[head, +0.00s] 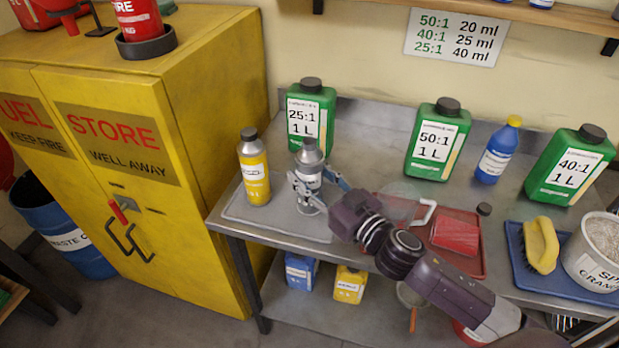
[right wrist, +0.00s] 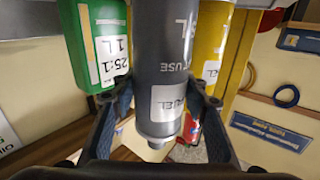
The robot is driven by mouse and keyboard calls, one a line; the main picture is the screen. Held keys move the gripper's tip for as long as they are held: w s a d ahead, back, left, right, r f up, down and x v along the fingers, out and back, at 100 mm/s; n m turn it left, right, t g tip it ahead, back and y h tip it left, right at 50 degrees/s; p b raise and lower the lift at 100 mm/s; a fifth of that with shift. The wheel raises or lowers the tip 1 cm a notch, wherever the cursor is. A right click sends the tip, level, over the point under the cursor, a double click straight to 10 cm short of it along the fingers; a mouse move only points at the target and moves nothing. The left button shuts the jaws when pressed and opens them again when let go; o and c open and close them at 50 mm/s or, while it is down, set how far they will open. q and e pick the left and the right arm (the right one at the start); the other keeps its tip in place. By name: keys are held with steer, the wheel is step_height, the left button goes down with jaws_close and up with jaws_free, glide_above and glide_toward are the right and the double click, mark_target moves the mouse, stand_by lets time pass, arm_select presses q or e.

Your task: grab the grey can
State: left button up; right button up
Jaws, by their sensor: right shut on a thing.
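The grey can (head: 309,160) stands upright at the left end of the metal bench, with a grey cap and a pale label. My right gripper (head: 316,184) reaches in from the right and is shut on the can's body. In the right wrist view the grey can (right wrist: 160,50) lies between the two dark fingers, with a label partly showing. I cannot tell whether its base touches the grey mat (head: 245,212) under it. My left gripper is not in view.
A yellow can (head: 254,175) stands close to the left of the grey can. A green 25:1 jug (head: 311,105) stands just behind. A red tray (head: 470,262) lies to the right, partly behind my right arm. A yellow fuel cabinet (head: 215,90) borders the bench's left.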

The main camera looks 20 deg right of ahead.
steer(key=shift+r, duration=0.1)
steer(key=shift+r, duration=0.6)
step_height(320, 180, up, 19)
steer(key=p, duration=0.2)
steer(key=shift+f, duration=0.2)
stand_by(0.3)
